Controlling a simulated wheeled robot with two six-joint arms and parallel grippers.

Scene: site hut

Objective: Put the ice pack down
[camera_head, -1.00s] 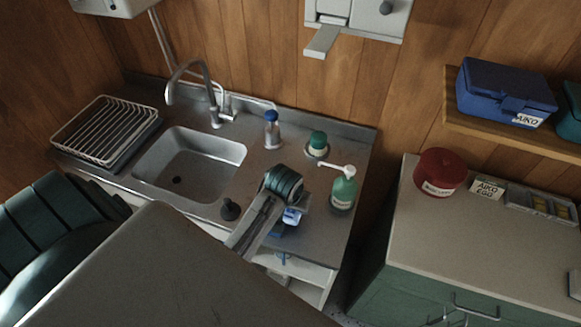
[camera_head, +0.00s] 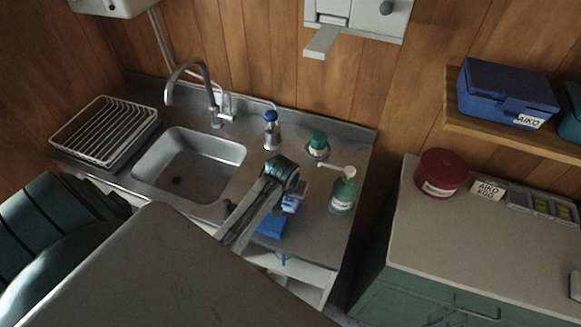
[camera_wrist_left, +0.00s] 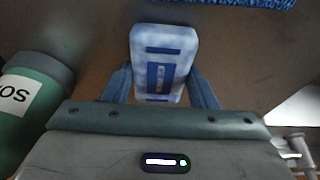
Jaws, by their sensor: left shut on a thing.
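The ice pack (camera_wrist_left: 163,62) is a pale blue and white block with darker blue markings. In the left wrist view it stands between the two fingers of my left gripper (camera_wrist_left: 162,88), which is shut on it. In the head view my left gripper (camera_head: 288,200) is over the right part of the steel counter, left of the green soap bottle. The ice pack (camera_head: 292,204) shows there only as a small pale-blue patch, partly hidden by my wrist. I cannot tell whether it touches the counter. My right gripper is not in view.
The green soap bottle (camera_head: 343,190) stands close right of my gripper; it also shows in the wrist view (camera_wrist_left: 30,115). A blue item (camera_head: 271,226) lies by the counter's front edge. The sink (camera_head: 190,165) is left. A green-lidded jar (camera_head: 318,146) and blue-topped bottle (camera_head: 271,130) stand behind.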

